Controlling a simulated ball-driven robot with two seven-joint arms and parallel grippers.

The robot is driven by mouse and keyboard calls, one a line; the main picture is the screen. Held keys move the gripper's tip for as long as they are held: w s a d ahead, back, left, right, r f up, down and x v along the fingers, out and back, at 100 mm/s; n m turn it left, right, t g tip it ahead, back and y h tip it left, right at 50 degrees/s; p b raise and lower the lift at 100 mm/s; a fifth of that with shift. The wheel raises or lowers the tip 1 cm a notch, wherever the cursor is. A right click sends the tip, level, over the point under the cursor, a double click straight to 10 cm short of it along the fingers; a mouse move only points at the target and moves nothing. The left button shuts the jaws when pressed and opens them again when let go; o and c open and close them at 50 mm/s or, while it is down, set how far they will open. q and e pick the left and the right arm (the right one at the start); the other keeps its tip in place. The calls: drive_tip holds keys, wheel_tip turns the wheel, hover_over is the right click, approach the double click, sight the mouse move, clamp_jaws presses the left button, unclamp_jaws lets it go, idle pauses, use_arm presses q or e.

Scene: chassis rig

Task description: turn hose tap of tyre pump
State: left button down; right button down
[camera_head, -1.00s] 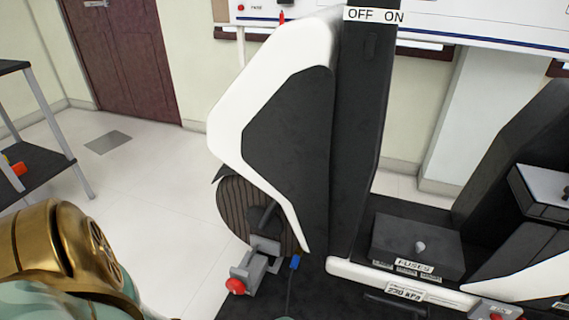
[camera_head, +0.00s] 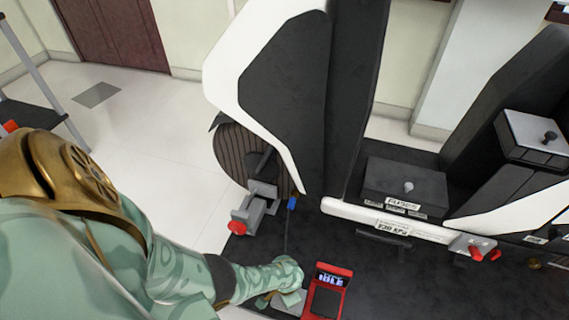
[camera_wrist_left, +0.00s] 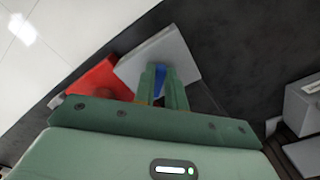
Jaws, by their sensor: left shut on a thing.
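The tyre pump (camera_head: 328,290) is a red unit with a lit display, on the dark floor panel at the bottom of the head view. A grey block (camera_head: 292,299) lies beside its left side. My left gripper (camera_wrist_left: 162,84) is over this grey block (camera_wrist_left: 175,52), its two green fingers shut on a small blue piece (camera_wrist_left: 160,76), which looks like the hose tap. The red pump body (camera_wrist_left: 98,80) shows left of the fingers in the wrist view. My forearm and hand hide part of the block in the head view. My right gripper is not in view.
A wheel (camera_head: 240,160) stands under a white and black fender, with a grey clamp (camera_head: 258,205) with a red knob and a blue fitting (camera_head: 292,202) near it. A thin dark hose runs down from the fitting. A fuse box (camera_head: 405,188) stands right. Dark panel right of the pump is clear.

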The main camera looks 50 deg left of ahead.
use_arm(q)
drive_tip(key=shift+d+n, duration=0.1)
drive_tip(key=shift+n, duration=0.5)
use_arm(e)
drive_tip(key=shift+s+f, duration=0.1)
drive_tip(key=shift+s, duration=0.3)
use_arm(q)
drive_tip(key=c, duration=1.4)
unclamp_jaws()
drive_tip(key=shift+c, duration=0.2)
drive_tip(key=shift+r, duration=0.1)
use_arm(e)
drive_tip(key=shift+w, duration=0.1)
